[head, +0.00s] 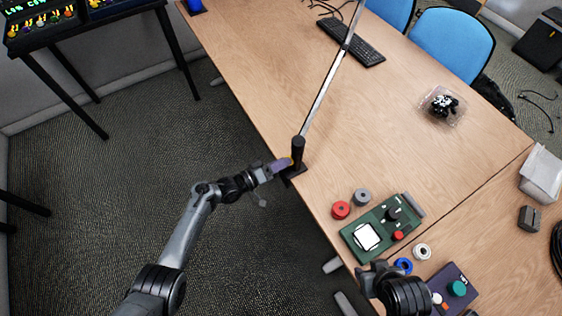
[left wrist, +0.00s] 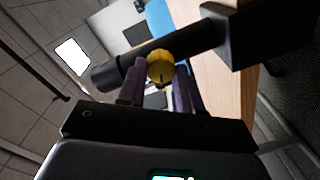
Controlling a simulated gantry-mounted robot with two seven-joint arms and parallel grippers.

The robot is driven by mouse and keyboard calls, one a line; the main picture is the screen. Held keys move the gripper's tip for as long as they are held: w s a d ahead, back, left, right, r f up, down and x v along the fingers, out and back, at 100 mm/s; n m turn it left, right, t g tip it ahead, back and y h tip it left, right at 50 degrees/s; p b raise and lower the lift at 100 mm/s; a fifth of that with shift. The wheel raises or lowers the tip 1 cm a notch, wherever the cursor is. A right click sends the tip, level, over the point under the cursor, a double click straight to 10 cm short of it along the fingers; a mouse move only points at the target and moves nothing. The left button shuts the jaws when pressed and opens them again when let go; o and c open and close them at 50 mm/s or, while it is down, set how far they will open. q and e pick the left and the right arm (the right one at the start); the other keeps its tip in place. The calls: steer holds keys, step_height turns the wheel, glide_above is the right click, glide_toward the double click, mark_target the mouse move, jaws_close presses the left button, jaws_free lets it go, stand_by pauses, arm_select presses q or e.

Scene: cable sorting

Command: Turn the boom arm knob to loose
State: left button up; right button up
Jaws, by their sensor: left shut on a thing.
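The boom arm is a long silver pole (head: 325,85) rising from a black post (head: 298,150) clamped at the table's near left edge. The black post also crosses the left wrist view (left wrist: 205,40). Its yellow knob (left wrist: 160,70) has a dark mark on its face and sits between the two purplish fingers of my left gripper (left wrist: 160,88). The gripper is shut on the knob. In the head view my left gripper (head: 284,165) reaches the post from the left and mostly hides the knob. My right gripper (head: 372,283) is at the bottom, its fingers unclear.
A green box (head: 378,240) with a dial, red and grey rolls (head: 341,210), and a purple box (head: 462,283) lie right of the post. A keyboard (head: 352,45) and a clear tray (head: 443,106) lie farther back. The middle of the wooden table is clear.

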arm_select(q)
steer(key=shift+n, duration=1.9)
steer(key=o, duration=1)
steer(key=shift+o, duration=0.2)
steer(key=shift+a+p, duration=0.15)
steer(key=shift+p, duration=0.15)
steer(key=p+v, duration=0.2)
steer(key=v, duration=0.8)
steer(key=shift+a+p, duration=0.3)
steer(key=shift+p, duration=0.1)
